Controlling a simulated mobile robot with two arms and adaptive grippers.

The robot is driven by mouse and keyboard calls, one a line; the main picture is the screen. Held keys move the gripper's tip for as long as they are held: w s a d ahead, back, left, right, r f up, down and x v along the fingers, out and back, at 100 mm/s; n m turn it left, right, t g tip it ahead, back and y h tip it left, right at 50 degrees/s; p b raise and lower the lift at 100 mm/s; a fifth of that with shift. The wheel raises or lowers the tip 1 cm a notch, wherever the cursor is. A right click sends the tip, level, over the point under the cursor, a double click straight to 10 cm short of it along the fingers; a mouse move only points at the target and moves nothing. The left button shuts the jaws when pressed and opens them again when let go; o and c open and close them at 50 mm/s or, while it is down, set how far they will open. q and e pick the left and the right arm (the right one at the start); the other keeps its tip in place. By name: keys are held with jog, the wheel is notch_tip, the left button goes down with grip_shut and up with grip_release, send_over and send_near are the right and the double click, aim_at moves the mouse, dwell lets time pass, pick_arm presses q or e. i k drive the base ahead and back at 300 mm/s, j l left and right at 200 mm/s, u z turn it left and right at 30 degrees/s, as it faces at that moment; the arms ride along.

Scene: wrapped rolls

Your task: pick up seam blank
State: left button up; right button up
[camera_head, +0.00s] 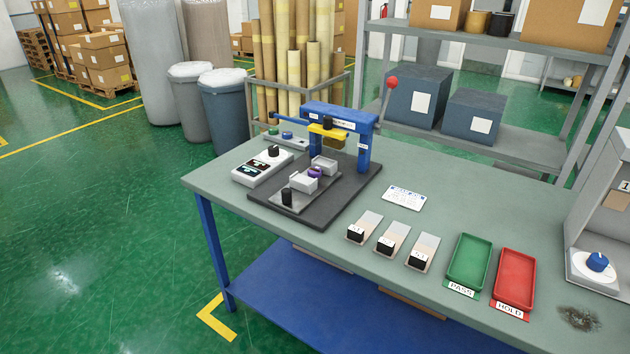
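Three small flat pale strips lie in a row on the workbench (235,183), right of the press: the left strip (370,219), the middle strip (399,233) and the right strip (428,243). Each has a black block with a small white label at its near end. The labels are too small to read, so I cannot tell which is the seam blank. A blue press with a red-knobbed lever (392,83) stands over a dark base holding light grey clamp blocks and a purple part. Neither of my grippers shows in this view.
A green PASS tray (468,262) and a red HOLD tray (515,277) sit right of the strips. A white control box (262,168) stands left of the press. A white card (404,198) lies behind the strips. A machine with a blue knob (597,261) is at the right edge.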

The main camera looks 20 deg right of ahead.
aim_at(358, 234)
jog(key=l+z, duration=0.15)
jog(key=z, duration=0.3)
jog(key=l+z, duration=0.2)
jog(key=z, duration=0.25)
